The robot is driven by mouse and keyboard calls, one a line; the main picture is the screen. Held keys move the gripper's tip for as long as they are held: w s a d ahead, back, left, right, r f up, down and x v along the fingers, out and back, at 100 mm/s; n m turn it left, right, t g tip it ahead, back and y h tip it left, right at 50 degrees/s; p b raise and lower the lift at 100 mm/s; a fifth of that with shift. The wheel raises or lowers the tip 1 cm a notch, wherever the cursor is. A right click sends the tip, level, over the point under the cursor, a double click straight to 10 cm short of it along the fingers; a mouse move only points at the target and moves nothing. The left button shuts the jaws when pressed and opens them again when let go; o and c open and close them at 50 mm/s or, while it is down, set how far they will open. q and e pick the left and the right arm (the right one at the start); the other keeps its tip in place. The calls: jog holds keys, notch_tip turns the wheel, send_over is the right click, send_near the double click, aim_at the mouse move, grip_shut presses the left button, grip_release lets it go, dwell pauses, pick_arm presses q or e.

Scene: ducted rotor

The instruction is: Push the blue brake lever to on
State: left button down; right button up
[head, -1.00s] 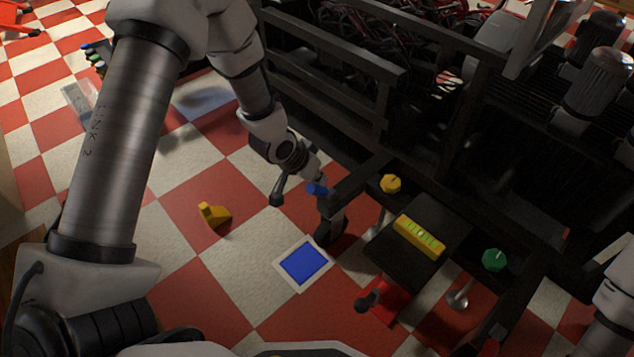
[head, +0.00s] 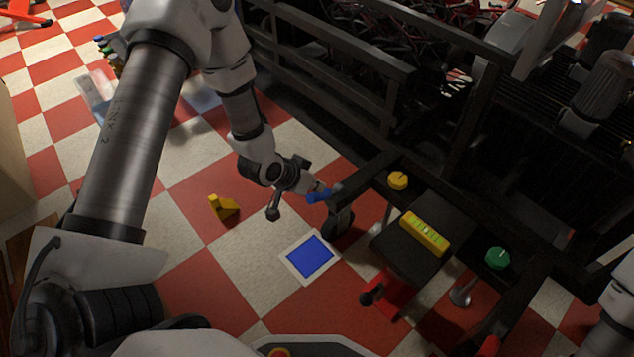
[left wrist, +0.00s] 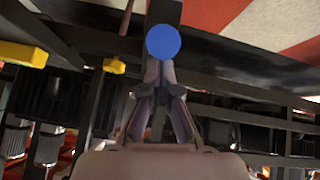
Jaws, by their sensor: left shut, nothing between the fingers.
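The blue brake lever (head: 320,196) sticks out at the near left corner of the dark metal frame (head: 362,178), above a caster wheel. My left gripper (head: 318,186) is at this lever, coming from the upper left. In the left wrist view the lever's round blue end (left wrist: 163,42) lies just beyond the closed fingertips (left wrist: 164,64) of my left gripper. Nothing is between the fingers. I cannot tell whether the tips touch the lever. My right gripper is not in view; only part of my right arm shows at the right edge.
A yellow level (head: 425,234) lies on the frame's dark plate, between a yellow knob (head: 398,180) and a green knob (head: 497,258). A red pedal-like part (head: 395,292) is below. A blue square with white border (head: 310,257) and a yellow piece (head: 223,207) are on the checkered floor.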

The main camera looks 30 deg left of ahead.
pick_arm(q)
jog(key=shift+s+f, duration=0.25)
jog(key=shift+s, duration=0.15)
jog(key=shift+w+r+p, duration=0.1)
jog(key=shift+r+p, duration=0.15)
jog(key=shift+p, duration=0.1)
jog(key=w+r+p+v, duration=0.1)
jog(key=p+v, duration=0.8)
jog(key=v, duration=0.2)
jog(key=shift+w+a, duration=0.25)
jog(key=shift+r, duration=0.15)
